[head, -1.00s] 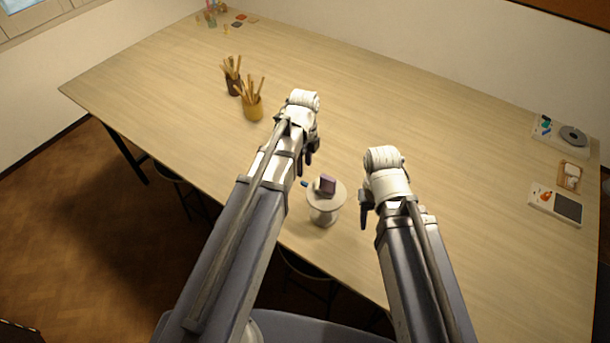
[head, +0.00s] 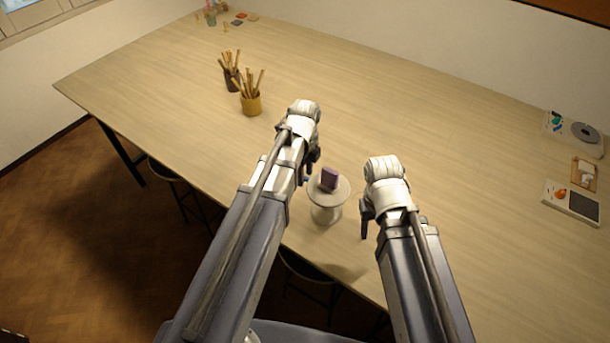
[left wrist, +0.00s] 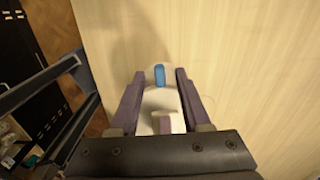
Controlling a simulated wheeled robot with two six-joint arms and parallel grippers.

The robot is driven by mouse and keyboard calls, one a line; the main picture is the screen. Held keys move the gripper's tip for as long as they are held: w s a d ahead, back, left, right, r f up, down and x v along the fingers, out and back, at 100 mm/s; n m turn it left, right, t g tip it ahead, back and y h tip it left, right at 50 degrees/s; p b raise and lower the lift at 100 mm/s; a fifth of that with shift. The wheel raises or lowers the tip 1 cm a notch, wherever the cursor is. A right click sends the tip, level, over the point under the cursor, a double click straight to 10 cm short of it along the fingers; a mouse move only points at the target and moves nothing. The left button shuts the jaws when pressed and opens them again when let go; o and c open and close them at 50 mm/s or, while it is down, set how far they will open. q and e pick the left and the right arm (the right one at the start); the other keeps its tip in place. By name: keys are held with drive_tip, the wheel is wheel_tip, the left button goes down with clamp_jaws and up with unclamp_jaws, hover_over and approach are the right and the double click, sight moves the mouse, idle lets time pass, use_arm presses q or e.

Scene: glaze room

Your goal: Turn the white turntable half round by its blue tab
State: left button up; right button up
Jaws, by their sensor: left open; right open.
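The white turntable (head: 332,200) stands near the table's front edge, between my two arms. A purple block (head: 329,179) sits on its top. Its blue tab (left wrist: 160,75) shows in the left wrist view, at the turntable's far rim; in the head view it is mostly hidden by my left gripper. My left gripper (head: 307,174) is open at the turntable's left side. In the left wrist view its fingers (left wrist: 159,92) lie either side of the tab, with a gap each side. My right gripper (head: 365,222) is open and empty, to the right of the turntable.
Two cups of wooden tools, one dark (head: 231,82) and one yellow (head: 251,104), stand at the back left. A tray with a grey pad (head: 582,206) and other items lie at the right edge.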

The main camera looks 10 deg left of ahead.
use_arm(q)
clamp_jaws()
idle(1.4)
